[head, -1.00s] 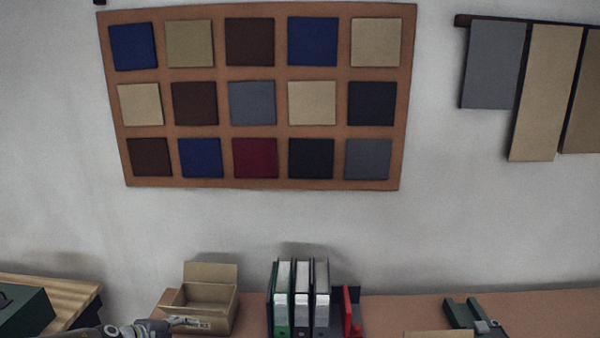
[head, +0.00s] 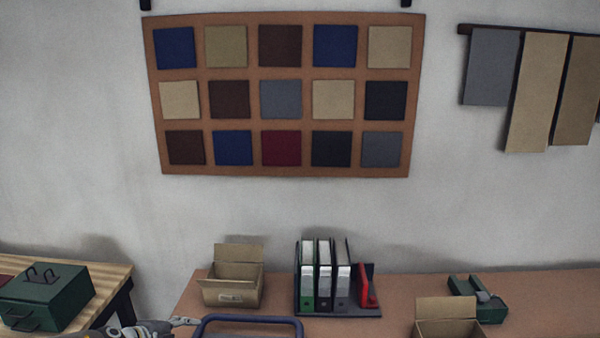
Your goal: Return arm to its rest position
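My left gripper (head: 192,321) shows at the bottom edge, left of the middle, with its arm coming in from the left. It points right, in front of and below an open cardboard box (head: 232,293) in the picture. It appears clear of the box, and nothing shows in it. Its fingers are too small to tell open from shut. My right arm and gripper are not in view.
A blue tubular frame (head: 250,319) stands just right of the gripper. The brown table (head: 395,300) holds binders (head: 324,285), a green device (head: 477,300) and another open box (head: 448,330). A green toolbox (head: 48,298) sits on a wooden bench at left.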

